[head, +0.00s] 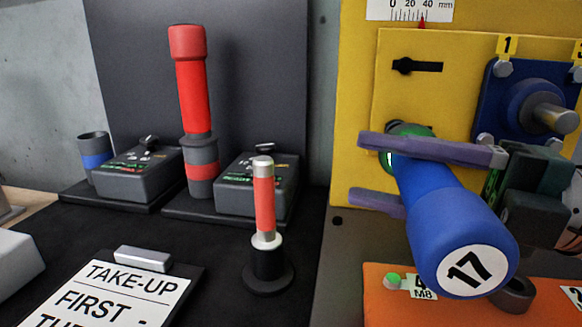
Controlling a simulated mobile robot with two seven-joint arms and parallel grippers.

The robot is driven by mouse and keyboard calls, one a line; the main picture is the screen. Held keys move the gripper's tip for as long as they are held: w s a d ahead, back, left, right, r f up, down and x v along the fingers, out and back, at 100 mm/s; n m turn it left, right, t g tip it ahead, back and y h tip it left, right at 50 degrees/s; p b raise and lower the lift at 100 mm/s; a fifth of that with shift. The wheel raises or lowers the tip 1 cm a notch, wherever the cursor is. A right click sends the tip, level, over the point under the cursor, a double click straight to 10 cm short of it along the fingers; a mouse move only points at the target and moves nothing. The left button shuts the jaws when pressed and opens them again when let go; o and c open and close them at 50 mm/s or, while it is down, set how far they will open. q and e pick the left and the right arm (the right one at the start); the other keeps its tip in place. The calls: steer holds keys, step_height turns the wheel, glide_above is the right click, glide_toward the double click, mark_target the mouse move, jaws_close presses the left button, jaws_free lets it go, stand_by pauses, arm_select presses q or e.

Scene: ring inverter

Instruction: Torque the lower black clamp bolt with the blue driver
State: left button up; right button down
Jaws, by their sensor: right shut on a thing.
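The blue driver (437,215), marked 17 on its white end cap, is held level-ish with its butt toward me and its far end toward the yellow panel (355,100). My right gripper (372,171), with purple fingers, is shut around the driver near its green collar (414,165). The driver's tip is hidden, so I cannot tell whether it sits on a bolt. A dark round part (408,127) shows just behind the collar; I cannot tell if it is the lower black clamp bolt. A black clamp piece (417,66) sits higher on the panel. My left gripper is not in view.
A blue flanged shaft (538,105) stands right of the driver. Below is an orange plate (385,305) with a dark ring holder (513,295). Left are a red driver (193,90) upright in its dock, a smaller red-and-silver tool (264,205) and a TAKE-UP card (115,290).

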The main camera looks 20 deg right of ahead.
mark_target(412, 204)
steer(key=shift+r, duration=0.1)
steer(key=shift+s+a+p, duration=0.3)
steer(key=shift+s+p, duration=0.25)
steer(key=shift+p, duration=0.05)
steer(key=shift+s+a+p, duration=0.4)
steer(key=shift+s+a, duration=0.1)
steer(key=shift+s, duration=0.25)
steer(key=shift+s+a+p, duration=0.35)
steer(key=shift+s+a, duration=0.1)
steer(key=shift+s, duration=0.3)
